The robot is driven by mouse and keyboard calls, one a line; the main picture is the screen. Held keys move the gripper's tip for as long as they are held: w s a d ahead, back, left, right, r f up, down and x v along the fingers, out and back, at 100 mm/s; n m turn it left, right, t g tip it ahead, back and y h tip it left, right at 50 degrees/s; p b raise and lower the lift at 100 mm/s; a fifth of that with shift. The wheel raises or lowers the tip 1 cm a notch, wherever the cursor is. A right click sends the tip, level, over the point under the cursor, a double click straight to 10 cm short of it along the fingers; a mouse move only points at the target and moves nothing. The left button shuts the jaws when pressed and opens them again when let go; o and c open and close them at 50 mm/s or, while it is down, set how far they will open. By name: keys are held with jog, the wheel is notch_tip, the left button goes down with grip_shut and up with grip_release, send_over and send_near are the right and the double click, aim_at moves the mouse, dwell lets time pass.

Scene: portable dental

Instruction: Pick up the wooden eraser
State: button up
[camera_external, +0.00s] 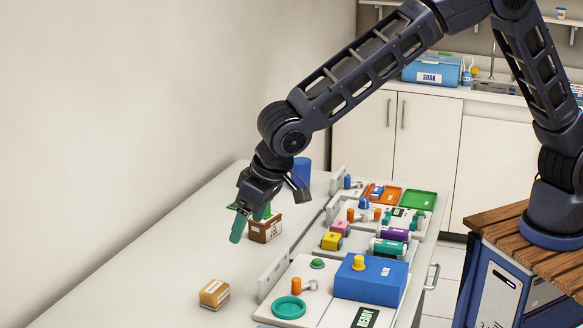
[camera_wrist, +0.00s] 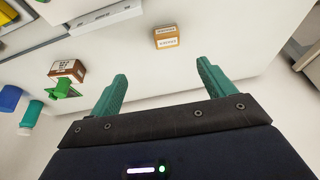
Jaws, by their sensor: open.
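The wooden eraser, a small tan block with pale labels (camera_external: 214,294), sits on the near part of the white table. In the wrist view the eraser (camera_wrist: 166,37) shows beyond my fingertips, roughly centred between them. My gripper (camera_external: 250,222) has teal fingers spread apart with nothing between them. It hangs above the table, farther back than the eraser and apart from it. Both fingers of my gripper (camera_wrist: 161,70) also show in the wrist view.
A brown box (camera_external: 265,229) stands close beside my gripper, with a green piece by it. A blue cylinder (camera_external: 302,171) is behind. Trays with coloured parts and a blue box (camera_external: 371,283) fill the right side. The table around the eraser is clear.

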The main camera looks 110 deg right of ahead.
send_near(214, 287)
jog(key=shift+m, duration=0.4)
jog(key=x, duration=0.4)
jog(key=shift+w+a+f, duration=0.2)
jog(key=shift+a+f, duration=0.05)
jog(key=shift+f, duration=0.2)
jog(key=shift+d+x, duration=0.2)
jog(key=shift+x, duration=1.15)
jog(key=shift+d+x, duration=0.15)
jog(key=shift+x, duration=1.25)
jog(key=shift+s+r, duration=0.1)
jog(key=shift+s, duration=0.05)
jog(key=c, duration=1.1)
jog(key=shift+r, duration=0.1)
